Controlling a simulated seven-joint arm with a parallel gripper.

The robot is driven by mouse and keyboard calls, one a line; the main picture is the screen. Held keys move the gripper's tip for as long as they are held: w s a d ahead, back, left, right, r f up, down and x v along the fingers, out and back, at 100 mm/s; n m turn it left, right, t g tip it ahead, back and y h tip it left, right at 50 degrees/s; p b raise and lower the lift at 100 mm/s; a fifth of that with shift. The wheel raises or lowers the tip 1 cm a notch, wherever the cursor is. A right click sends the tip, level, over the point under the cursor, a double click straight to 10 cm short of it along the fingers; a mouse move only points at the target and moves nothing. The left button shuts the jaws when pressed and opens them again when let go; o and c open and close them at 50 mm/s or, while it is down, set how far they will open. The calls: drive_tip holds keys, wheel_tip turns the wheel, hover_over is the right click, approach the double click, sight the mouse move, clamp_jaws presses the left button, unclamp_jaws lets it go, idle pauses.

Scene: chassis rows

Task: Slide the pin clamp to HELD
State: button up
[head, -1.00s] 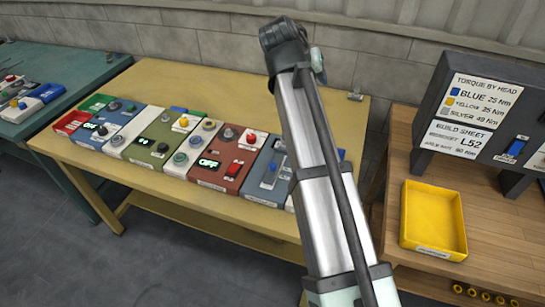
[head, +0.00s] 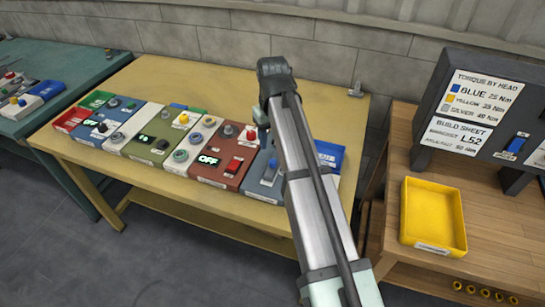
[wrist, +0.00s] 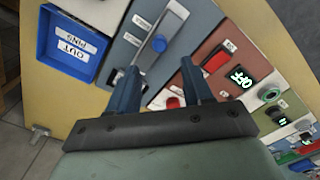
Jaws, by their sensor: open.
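The slide control that looks like the pin clamp is on a blue-grey panel (head: 256,189) at the right end of the panel row. It has a pale track and a blue knob (wrist: 159,43) in the wrist view; its lettering is too small to read. My gripper (wrist: 160,67) is open and empty, its two fingers apart, with the knob showing between and beyond the fingertips. I cannot tell the height above the panel. In the head view my gripper (head: 262,118) is partly hidden by my arm, above the back of the panel row.
A blue tray (wrist: 73,48) labelled PINS OUT lies beside the slide panel. On its other side is a red-brown panel (head: 210,176) with a red rocker switch and an OFF display. Other panels continue left. A yellow bin (head: 433,247) stands on the wooden bench at right.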

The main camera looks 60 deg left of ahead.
sight(273, 160)
wheel_tip(273, 160, down, 8)
drive_tip(key=shift+f, duration=0.15)
idle(0.3)
clamp_jaws()
idle(0.4)
